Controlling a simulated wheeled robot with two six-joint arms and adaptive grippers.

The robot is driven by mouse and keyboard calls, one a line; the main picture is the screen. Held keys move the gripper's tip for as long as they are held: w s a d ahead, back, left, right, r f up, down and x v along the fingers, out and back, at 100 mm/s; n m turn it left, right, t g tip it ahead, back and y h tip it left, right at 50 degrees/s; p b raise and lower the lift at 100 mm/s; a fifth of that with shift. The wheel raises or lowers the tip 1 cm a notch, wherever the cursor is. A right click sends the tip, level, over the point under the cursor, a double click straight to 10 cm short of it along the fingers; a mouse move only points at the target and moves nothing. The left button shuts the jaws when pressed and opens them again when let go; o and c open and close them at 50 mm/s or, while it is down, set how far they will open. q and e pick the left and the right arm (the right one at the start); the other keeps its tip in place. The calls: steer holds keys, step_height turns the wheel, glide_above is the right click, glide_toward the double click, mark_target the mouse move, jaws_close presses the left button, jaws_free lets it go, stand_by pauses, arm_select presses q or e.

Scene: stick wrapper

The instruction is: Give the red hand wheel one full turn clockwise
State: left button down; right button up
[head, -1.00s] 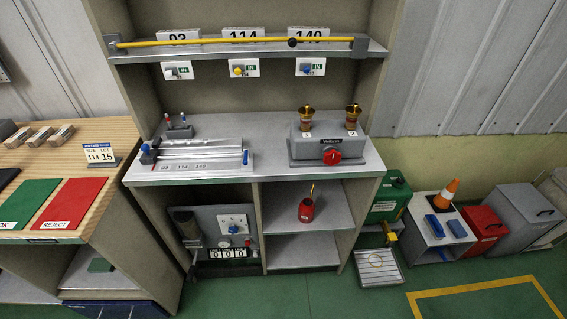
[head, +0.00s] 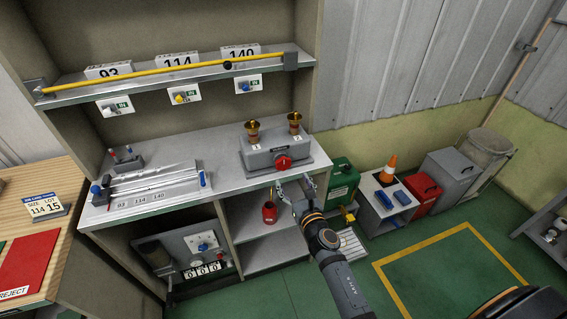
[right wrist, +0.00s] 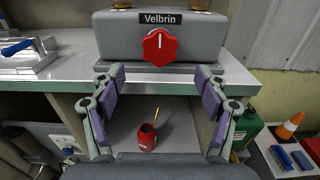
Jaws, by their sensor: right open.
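The red hand wheel (head: 283,162) sits on the front of a grey box labelled Velbrin (right wrist: 125,40), on the metal bench top. In the right wrist view the lobed red wheel (right wrist: 160,46) faces me, with a white mark pointing up. My right gripper (head: 295,186) is open and empty, in front of and just below the wheel. Its two fingers with purple pads (right wrist: 158,92) stand wide apart, and the wheel shows beyond and above them, untouched. My left gripper is not in view.
Two brass cups (head: 274,127) stand on the grey box. The bench's front edge (right wrist: 70,77) lies between my fingers and the box. A red pot (head: 269,212) stands on the shelf below. A green case (head: 342,183) and a small stand with blue items (head: 392,196) are to the right.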

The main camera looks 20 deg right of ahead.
mark_target(284, 165)
steer(key=w, duration=0.9)
steer(key=shift+w+a+b, duration=0.15)
steer(key=shift+w+b, duration=0.1)
steer(key=shift+b, duration=0.15)
steer(key=shift+c, duration=0.3)
steer(key=c, duration=1.1)
steer(key=shift+c, duration=0.2)
steer(key=shift+m, duration=0.4)
